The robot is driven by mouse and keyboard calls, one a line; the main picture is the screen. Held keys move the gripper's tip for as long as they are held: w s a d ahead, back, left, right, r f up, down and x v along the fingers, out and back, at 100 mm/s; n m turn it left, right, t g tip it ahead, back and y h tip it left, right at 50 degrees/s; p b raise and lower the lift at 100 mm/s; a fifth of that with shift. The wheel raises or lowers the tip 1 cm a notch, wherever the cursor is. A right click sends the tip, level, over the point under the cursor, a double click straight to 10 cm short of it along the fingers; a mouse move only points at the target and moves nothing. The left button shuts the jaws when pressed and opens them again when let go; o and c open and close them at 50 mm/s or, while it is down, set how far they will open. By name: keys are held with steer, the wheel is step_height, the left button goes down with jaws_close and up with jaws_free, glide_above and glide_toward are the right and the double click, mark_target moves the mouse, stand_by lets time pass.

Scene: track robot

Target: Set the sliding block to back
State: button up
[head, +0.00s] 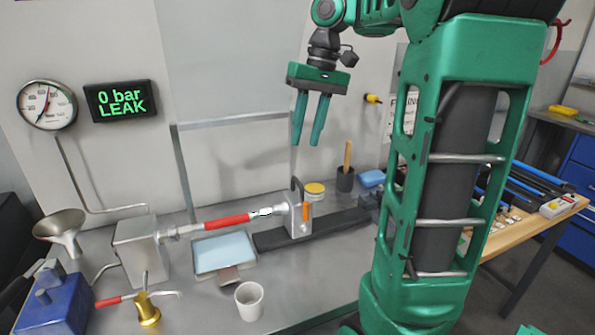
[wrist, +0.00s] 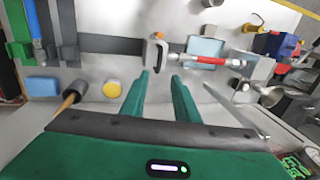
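The sliding block (head: 292,222) is a grey upright block with a dark hooked handle on top and an orange mark on its face. It sits on a dark rail (head: 345,224) along the metal bench. It also shows in the wrist view (wrist: 154,55), beyond my fingertips. The red hose (head: 227,222) ends at a silver fitting touching or very close to the block's left side. My gripper (head: 307,144) is open and empty, well above the bench and over the block's area. Its two green fingers show apart in the wrist view (wrist: 161,73).
A blue tray (head: 222,252) and a white cup (head: 249,300) stand left of the block. A yellow-lidded tin (head: 315,190) and a dark pot with a wooden handle (head: 345,180) stand behind the rail. The display (head: 120,100) reads "0 bar LEAK".

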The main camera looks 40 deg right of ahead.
steer(key=shift+w+a+f, duration=0.1)
steer(key=shift+a+f, duration=0.2)
steer(key=shift+f, duration=1.3)
steer(key=shift+a+f, duration=0.25)
steer(key=shift+f, duration=1.35)
steer(key=shift+w+a+f, duration=0.1)
steer(key=shift+a+f, duration=0.2)
steer(key=shift+f, duration=1.3)
jaws_close()
